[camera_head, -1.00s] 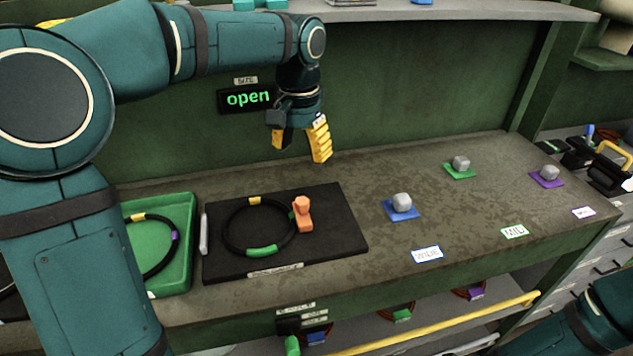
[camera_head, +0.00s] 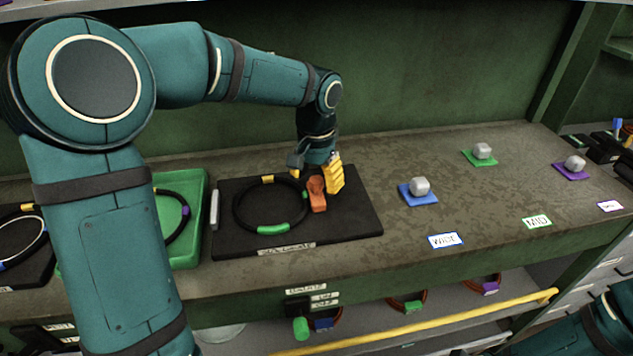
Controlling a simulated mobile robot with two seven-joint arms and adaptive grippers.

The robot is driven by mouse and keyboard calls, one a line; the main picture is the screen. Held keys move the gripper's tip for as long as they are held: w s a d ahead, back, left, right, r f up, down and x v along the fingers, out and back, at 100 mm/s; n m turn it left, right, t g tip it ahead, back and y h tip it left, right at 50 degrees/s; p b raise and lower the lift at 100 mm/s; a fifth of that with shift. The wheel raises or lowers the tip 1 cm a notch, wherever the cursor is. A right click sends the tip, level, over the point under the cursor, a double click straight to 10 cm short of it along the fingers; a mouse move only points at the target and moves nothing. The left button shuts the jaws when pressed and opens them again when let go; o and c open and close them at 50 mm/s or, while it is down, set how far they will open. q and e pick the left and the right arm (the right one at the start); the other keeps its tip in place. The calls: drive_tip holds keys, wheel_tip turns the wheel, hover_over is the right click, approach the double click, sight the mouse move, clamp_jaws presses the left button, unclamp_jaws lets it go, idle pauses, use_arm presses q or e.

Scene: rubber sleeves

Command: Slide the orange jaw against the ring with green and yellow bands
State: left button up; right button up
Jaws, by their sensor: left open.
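The orange jaw (camera_head: 317,196) stands on the black board (camera_head: 350,222) by the right side of a black ring. The ring (camera_head: 236,214) lies flat on the board, with a yellow band (camera_head: 267,180) at the back and a green band (camera_head: 270,230) at the front. Jaw and ring look very close; I cannot tell if they touch. My left gripper (camera_head: 315,181) is open, low over the jaw, with one yellow finger on each side of it. I cannot tell whether the fingers touch it. My right gripper is out of view.
A green tray (camera_head: 191,248) with a banded ring sits left of the board, partly behind my left arm. Grey blocks stand on blue (camera_head: 420,199), green (camera_head: 467,159) and purple (camera_head: 563,172) pads to the right. Bare bench lies between. A yellow rail (camera_head: 430,323) runs below the front.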

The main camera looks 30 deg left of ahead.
sight(310, 180)
use_arm(q)
drive_tip(key=shift+f, duration=0.2)
clamp_jaws()
drive_tip(key=shift+s+a+r+p, duration=0.1)
drive_tip(key=shift+s+a+p, duration=0.3)
drive_tip(key=shift+a, duration=0.1)
drive_tip(key=shift+s+a, duration=0.1)
unclamp_jaws()
wheel_tip(310, 180, up, 12)
idle(0.4)
